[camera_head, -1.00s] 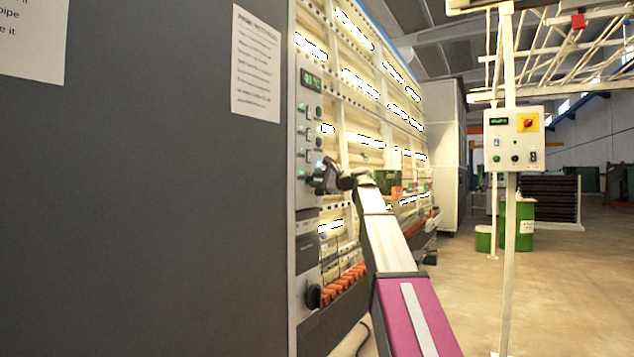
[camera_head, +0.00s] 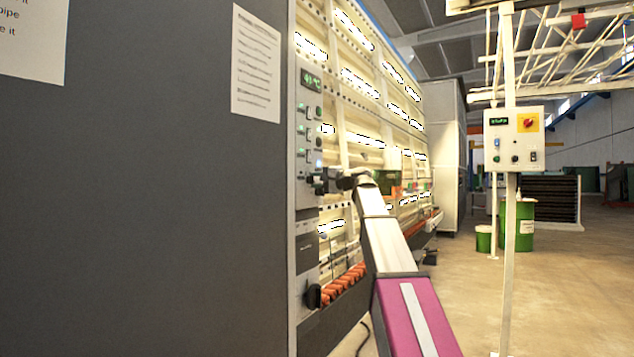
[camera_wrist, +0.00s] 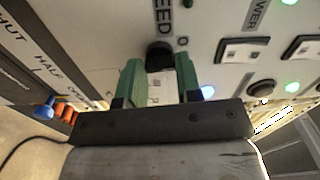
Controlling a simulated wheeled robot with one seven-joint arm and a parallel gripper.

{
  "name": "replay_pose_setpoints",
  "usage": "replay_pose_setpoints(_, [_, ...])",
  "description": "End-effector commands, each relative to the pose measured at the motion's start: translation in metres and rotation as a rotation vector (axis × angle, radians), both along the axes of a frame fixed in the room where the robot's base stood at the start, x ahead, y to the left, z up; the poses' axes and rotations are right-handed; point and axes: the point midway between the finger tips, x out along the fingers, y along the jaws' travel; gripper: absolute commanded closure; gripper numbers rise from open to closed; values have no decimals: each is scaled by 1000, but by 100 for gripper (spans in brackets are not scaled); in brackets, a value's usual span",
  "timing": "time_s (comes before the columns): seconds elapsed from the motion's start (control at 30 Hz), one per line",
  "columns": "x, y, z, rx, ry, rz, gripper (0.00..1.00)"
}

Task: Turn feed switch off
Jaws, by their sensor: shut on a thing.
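The feed switch is a black knob (camera_wrist: 159,55) on the grey control panel (camera_wrist: 215,20), under a partly visible label ending in "EED" with a "0" beside it. My gripper (camera_wrist: 159,80) has its green fingers on either side of the knob and is shut on it. The fingers hide part of the knob, so its exact pointing is hard to read. In the head view my gripper (camera_head: 324,182) is at the lower part of the washer's control panel (camera_head: 307,130), and the knob is hidden there.
Rocker switches (camera_wrist: 242,50) and lit green lamps (camera_wrist: 292,87) sit right of the knob. Another black knob (camera_head: 313,296) is lower on the washer. A grey wall panel (camera_head: 150,200) fills the left.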

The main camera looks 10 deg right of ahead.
Motion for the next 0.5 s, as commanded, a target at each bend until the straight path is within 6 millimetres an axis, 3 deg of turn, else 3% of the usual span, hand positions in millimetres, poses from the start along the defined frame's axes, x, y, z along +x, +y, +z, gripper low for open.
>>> replay_pose_setpoints(0.5, [0,0,-1,-219,-298,0,92])
